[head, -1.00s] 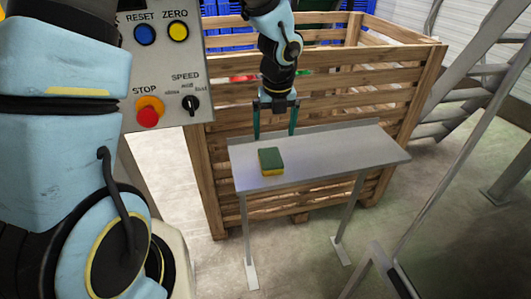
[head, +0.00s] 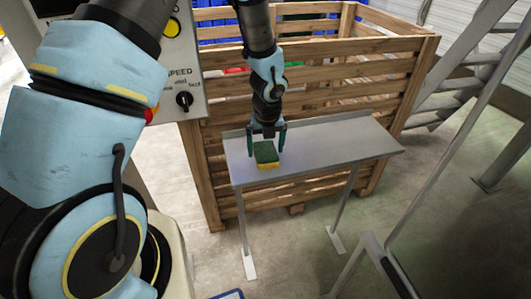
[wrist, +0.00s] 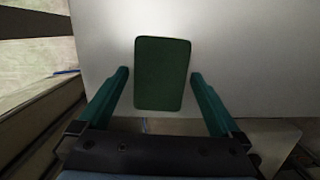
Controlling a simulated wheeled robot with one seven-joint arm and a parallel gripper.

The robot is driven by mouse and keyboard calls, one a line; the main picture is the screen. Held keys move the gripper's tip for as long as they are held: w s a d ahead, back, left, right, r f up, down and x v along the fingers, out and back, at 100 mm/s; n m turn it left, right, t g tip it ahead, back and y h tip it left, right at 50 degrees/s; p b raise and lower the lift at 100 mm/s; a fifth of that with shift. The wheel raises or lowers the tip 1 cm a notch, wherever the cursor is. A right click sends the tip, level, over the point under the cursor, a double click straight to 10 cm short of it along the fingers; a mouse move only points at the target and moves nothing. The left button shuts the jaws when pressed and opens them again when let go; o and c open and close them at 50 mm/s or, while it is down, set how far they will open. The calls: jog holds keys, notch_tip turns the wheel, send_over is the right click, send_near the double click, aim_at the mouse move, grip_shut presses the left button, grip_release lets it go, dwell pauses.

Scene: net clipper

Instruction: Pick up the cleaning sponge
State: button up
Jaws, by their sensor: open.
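The cleaning sponge (head: 265,153) has a green top and a yellow underside. It lies flat on a narrow grey metal table (head: 340,148), towards the table's left end. My gripper (head: 266,148) is just above and behind it, fingers pointing down. In the wrist view the sponge (wrist: 162,73) shows its green face, centred ahead of and between the two spread green fingers of my gripper (wrist: 160,80). The fingers are open and empty, and a gap shows on each side of the sponge. Whether the fingertips reach down to the sponge's height, I cannot tell.
A large wooden slatted crate (head: 408,80) stands right behind the table. A control panel (head: 184,78) with buttons and a knob is at left. Metal stairs (head: 470,80) rise at right. The right part of the tabletop is clear.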

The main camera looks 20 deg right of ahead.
aim_at(266, 151)
jog(key=shift+c, duration=0.2)
jog(key=c, duration=1.1)
notch_tip(266, 151, up, 10)
jog(key=shift+b, duration=0.45)
jog(key=o, duration=0.8)
jog(key=c, duration=0.7)
